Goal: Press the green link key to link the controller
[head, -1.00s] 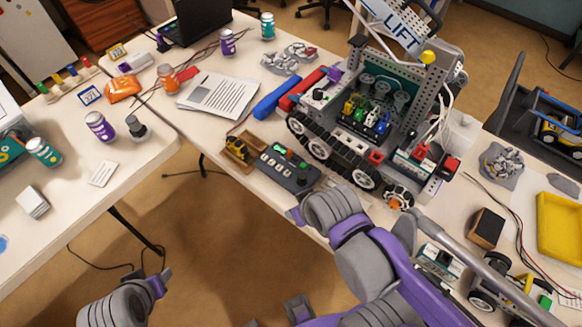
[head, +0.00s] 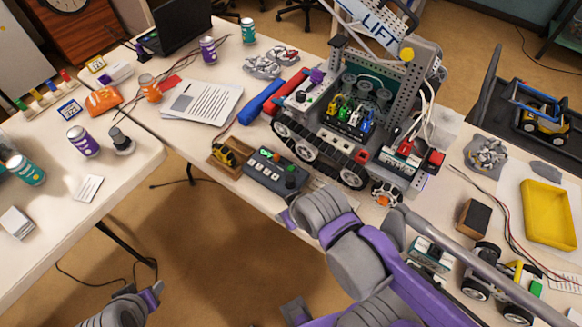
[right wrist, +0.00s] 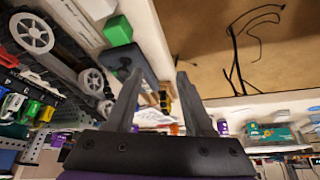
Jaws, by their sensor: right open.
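The controller (head: 262,178) is a dark grey box with small keys, some green, and a black knob. It lies at the table's front edge, in front of the tracked robot. I cannot tell which green key is the link key. My right gripper (head: 287,216) is just in front of the controller, apart from it in the head view. Its fingers (right wrist: 157,80) are open and empty. My left gripper (head: 154,292) is low at left, away from the tables.
The tracked robot (head: 335,120) stands right behind the controller. A wooden tray with a small yellow vehicle (head: 224,155) sits at the controller's left. A blue bar (head: 260,102) and paper (head: 202,101) lie farther back.

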